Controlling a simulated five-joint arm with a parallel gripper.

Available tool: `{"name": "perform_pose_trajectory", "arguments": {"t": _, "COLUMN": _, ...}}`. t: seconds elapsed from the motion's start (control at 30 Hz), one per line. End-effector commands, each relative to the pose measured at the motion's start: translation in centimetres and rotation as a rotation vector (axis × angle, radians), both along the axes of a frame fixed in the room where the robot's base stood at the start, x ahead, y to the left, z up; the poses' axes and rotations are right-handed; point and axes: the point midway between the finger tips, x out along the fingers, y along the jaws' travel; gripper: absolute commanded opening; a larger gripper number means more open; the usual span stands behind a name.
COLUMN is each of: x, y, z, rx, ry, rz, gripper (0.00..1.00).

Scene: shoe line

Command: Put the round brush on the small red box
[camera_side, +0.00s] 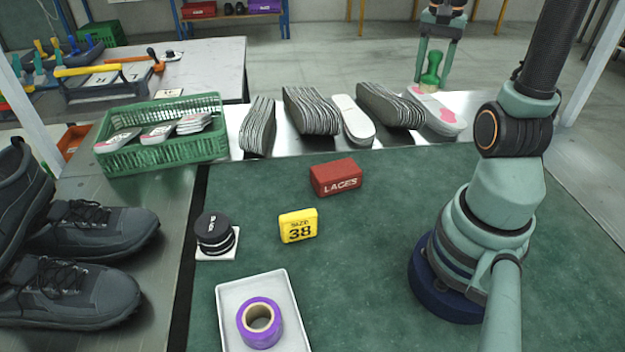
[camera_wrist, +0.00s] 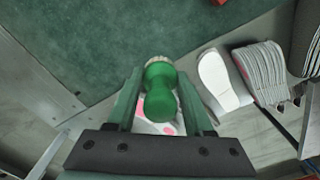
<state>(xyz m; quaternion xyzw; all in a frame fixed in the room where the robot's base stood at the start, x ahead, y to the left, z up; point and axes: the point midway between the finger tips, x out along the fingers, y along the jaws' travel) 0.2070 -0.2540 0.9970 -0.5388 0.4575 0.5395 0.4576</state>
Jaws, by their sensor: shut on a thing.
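The round brush (camera_side: 432,67) has a green handle and sits between the fingers of my gripper (camera_side: 432,78) at the far right back, over the pink-marked insole. In the wrist view the brush (camera_wrist: 160,90) shows its green knob and a pale bristle end, with a finger of my gripper (camera_wrist: 160,80) on either side. My gripper is shut on it. I cannot tell whether the bristles touch the insole. The small red box (camera_side: 336,178), marked LACES, lies on the green mat, in front and left of the brush. A red corner (camera_wrist: 219,2) shows at the wrist view's top edge.
A yellow SIZE 38 box (camera_side: 298,226), a black tin (camera_side: 214,232) and a white tray (camera_side: 287,302) with a purple roll (camera_side: 259,324) are on the mat. Insole stacks (camera_side: 310,110) line the back; a green basket (camera_side: 207,152) stands left.

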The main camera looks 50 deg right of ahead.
Motion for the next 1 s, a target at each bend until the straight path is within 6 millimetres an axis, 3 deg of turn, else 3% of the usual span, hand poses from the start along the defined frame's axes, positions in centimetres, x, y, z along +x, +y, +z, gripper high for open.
{"name": "perform_pose_trajectory", "arguments": {"t": 0.1, "x": 3.3, "y": 3.0, "z": 0.9, "rx": -0.003, "ry": -0.003, "rz": 0.132, "gripper": 0.0}}
{"name": "perform_pose_trajectory", "arguments": {"t": 0.3, "x": 7.8, "y": 9.1, "z": 2.3, "rx": -0.002, "ry": -0.003, "rz": 0.353, "gripper": 0.0}}
{"name": "perform_pose_trajectory", "arguments": {"t": 0.53, "x": 10.4, "y": 15.1, "z": 3.6, "rx": -0.001, "ry": -0.002, "rz": 0.546, "gripper": 0.0}}
{"name": "perform_pose_trajectory", "arguments": {"t": 0.77, "x": 11.1, "y": 17.6, "z": 3.8, "rx": 0.0, "ry": -0.002, "rz": 0.62, "gripper": 0.0}}
{"name": "perform_pose_trajectory", "arguments": {"t": 0.87, "x": 11.0, "y": 17.7, "z": 2.4, "rx": 0.001, "ry": 0.003, "rz": 0.624, "gripper": 0.0}}
{"name": "perform_pose_trajectory", "arguments": {"t": 1.0, "x": 10.9, "y": 17.7, "z": -1.0, "rx": 0.003, "ry": 0.006, "rz": 0.623, "gripper": 0.0}}
